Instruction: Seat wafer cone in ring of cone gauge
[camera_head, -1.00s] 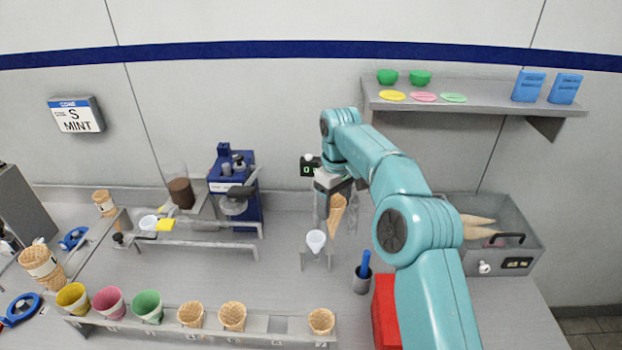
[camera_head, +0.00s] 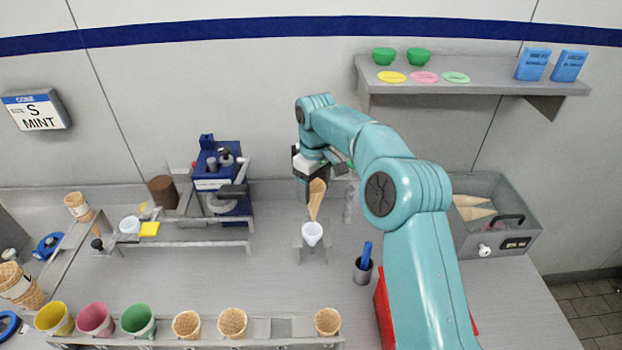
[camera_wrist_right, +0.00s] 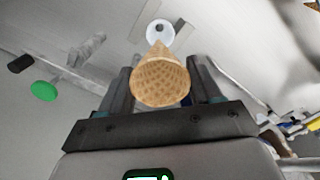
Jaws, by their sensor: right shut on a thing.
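My right gripper (camera_head: 318,180) is shut on a tan wafer cone (camera_head: 316,203) and holds it point down. In the right wrist view the cone (camera_wrist_right: 160,82) sits between the two fingers, its open mouth facing the camera. Below the cone is a white funnel-like ring (camera_head: 312,235) on a small metal stand, which looks like the cone gauge. The cone tip appears close above the ring in the head view; whether they touch I cannot tell. In the right wrist view the white ring (camera_wrist_right: 160,29) shows beyond the cone tip. My left gripper is not in view.
A front rack (camera_head: 270,341) holds coloured and wafer cups. A blue machine (camera_head: 222,180) stands left of the ring. A cup with a blue-handled tool (camera_head: 363,268) and a grey bin (camera_head: 500,205) stand to the right. The counter in front of the ring is clear.

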